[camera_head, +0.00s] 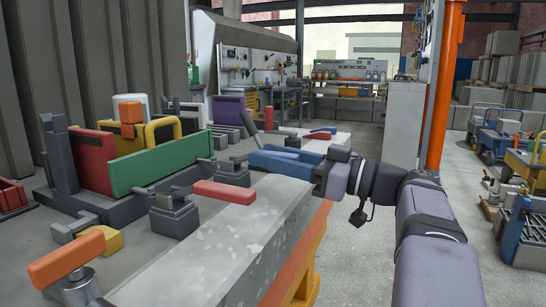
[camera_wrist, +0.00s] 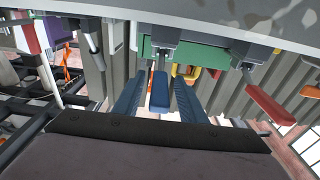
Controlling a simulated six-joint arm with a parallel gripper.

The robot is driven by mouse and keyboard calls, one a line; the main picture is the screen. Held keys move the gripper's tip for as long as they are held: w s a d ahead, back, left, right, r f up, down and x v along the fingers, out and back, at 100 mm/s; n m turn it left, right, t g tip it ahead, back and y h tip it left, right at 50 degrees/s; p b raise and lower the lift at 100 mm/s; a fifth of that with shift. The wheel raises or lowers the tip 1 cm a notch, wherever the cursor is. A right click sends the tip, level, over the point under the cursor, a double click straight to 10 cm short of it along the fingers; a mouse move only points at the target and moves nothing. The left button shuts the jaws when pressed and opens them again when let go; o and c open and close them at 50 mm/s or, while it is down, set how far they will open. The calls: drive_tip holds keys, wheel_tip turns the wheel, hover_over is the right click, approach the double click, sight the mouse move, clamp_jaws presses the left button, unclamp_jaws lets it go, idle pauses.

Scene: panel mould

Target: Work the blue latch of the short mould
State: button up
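The blue latch handle (camera_wrist: 159,92) shows in the wrist view, sticking out from a dark grey clamp (camera_wrist: 166,38) beside the green panel (camera_wrist: 205,55). My gripper (camera_wrist: 158,84) is open, with one dark blue finger on each side of the handle. Narrow gaps seem to show between handle and fingers, so I see no grip. In the head view my gripper (camera_head: 262,158) reaches left over the bench edge at the right end of the green panel (camera_head: 160,166). There the blue fingers and the handle overlap and are hard to tell apart.
A red latch handle (camera_head: 225,191) and an orange one (camera_head: 65,262) stand nearer along the bench (camera_head: 215,250). A purple panel (camera_head: 228,110) and more handles stand farther back. An orange post (camera_head: 446,85) is behind my arm.

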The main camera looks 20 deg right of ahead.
drive_tip(key=p+v, duration=0.1)
drive_tip(key=v, duration=0.6)
idle(0.5)
drive_tip(key=shift+s+d, duration=0.1)
drive_tip(key=shift+d, duration=0.05)
idle(0.3)
